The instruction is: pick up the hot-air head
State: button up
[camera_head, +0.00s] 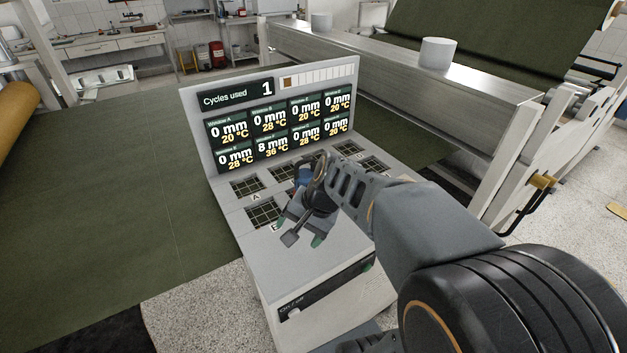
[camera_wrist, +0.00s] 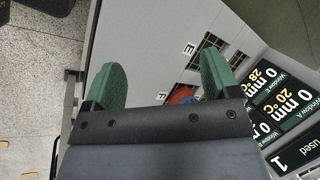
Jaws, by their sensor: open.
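A small red and blue object (camera_wrist: 182,95), which I take to be the hot-air head, shows in the wrist view by the grid window marked F, partly hidden by a finger and the gripper body. In the head view a blue part (camera_head: 304,172) shows just behind my wrist; most of it is hidden. My gripper (camera_head: 300,230) is over the front of the grey console (camera_head: 262,244), its green fingers spread apart. The wrist view shows the fingers (camera_wrist: 160,62) wide apart with nothing held between them.
The console's upright display (camera_head: 270,125) reads "Cycles used 1"; window F shows 8 mm and 36 °C, the others 0 mm. Several grid windows (camera_head: 246,187) lie on its sloping top. Dark green sheet (camera_head: 110,190) spreads to the left; a metal beam (camera_head: 400,70) stands behind.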

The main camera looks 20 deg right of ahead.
jog(key=shift+o, duration=1.4)
jog(key=w+d+m+t+y, duration=0.1)
jog(key=w+d+m+y, duration=0.2)
jog(key=w+m, duration=0.3)
jog(key=shift+w+d+f+m+t, duration=0.35)
jog(key=shift+d+m, duration=0.35)
jog(key=shift+m, duration=0.3)
jog(key=d+m, duration=0.1)
jog(key=w+d+m+t, duration=0.1)
jog(key=w+d+m+y, duration=0.1)
jog(key=shift+w+d+f+m+t, duration=0.2)
jog(key=shift+w+f+m+t, duration=0.05)
jog(key=shift+m+t, duration=0.15)
jog(key=m+t, duration=0.5)
jog(key=m, duration=0.3)
send_near(305, 177)
jog(key=shift+m, duration=0.5)
jog(key=shift+w+d+f+p+x, duration=0.1)
jog(key=shift+d+f+p+x, duration=0.25)
jog(key=shift+x, duration=1.6)
jog(key=shift+w+d+f+p+x, duration=0.15)
jog(key=shift+p+x, duration=0.45)
jog(key=shift+x, duration=1.35)
jog(key=shift+w+d+f+p+x, duration=0.15)
jog(key=shift+d+p+x, duration=0.25)
jog(key=shift+x, duration=1.6)
